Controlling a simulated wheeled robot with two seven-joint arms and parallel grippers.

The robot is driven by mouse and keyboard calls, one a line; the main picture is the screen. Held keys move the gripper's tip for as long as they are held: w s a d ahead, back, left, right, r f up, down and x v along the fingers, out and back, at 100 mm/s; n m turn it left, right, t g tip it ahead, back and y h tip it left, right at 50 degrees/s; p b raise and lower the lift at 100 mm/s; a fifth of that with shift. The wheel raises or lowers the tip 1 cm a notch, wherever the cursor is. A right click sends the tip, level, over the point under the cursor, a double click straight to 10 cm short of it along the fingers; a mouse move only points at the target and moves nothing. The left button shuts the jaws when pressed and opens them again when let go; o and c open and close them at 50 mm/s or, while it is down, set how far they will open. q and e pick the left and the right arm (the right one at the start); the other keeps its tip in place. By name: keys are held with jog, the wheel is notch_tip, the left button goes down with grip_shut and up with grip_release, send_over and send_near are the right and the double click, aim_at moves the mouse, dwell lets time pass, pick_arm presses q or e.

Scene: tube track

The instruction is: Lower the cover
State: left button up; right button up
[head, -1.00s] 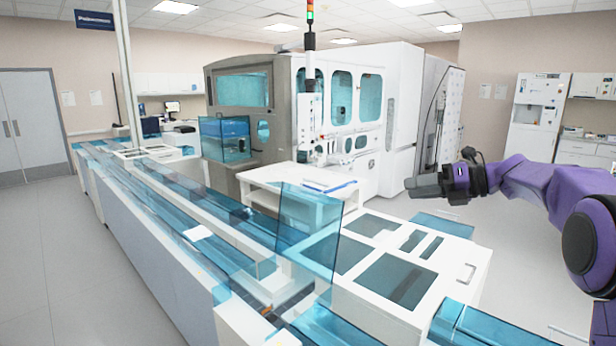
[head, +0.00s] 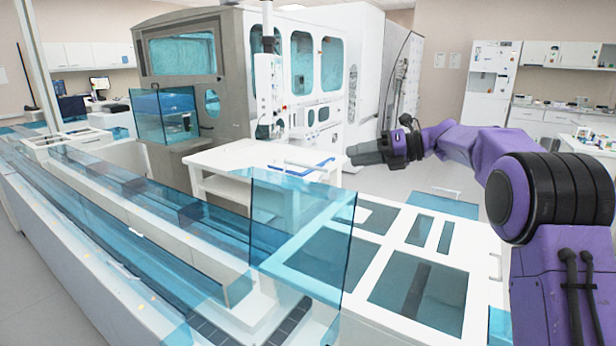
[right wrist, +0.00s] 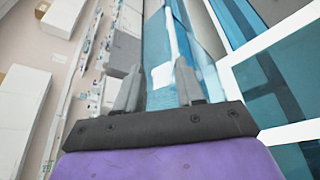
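The cover (head: 300,235) is a see-through blue panel. It stands raised, close to upright, over the near end of the tube track (head: 150,240) in the head view. My right gripper (head: 352,153) is behind and above the cover's right side in the picture, apart from it. In the right wrist view the two grey fingers of this gripper (right wrist: 158,85) are spread with nothing between them. Blue see-through panels (right wrist: 205,70) show past the fingers there; I cannot tell whether one is the cover. My left gripper is in neither view.
A white cabinet with dark window panels (head: 415,290) stands right of the cover. A white table with blue items (head: 215,158) and a large grey-white machine (head: 185,60) stand behind. Bare floor lies at the right, behind my right arm.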

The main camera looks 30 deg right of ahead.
aim_at(314, 168)
jog(key=p+x, duration=0.1)
jog(key=x, duration=0.3)
jog(key=d+f+p+x, duration=0.1)
jog(key=x, duration=0.3)
jog(key=w+p+x, duration=0.1)
jog(key=x, duration=0.3)
jog(key=shift+w+d+f, duration=0.15)
jog(key=shift+w+f, duration=0.15)
jog(key=shift+f, duration=0.2)
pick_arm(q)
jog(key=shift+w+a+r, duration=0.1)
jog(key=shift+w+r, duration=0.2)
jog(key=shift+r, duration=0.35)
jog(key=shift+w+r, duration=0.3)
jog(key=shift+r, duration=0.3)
pick_arm(e)
jog(key=shift+s+r, duration=0.1)
jog(key=shift+s, duration=0.05)
jog(key=shift+c, duration=0.3)
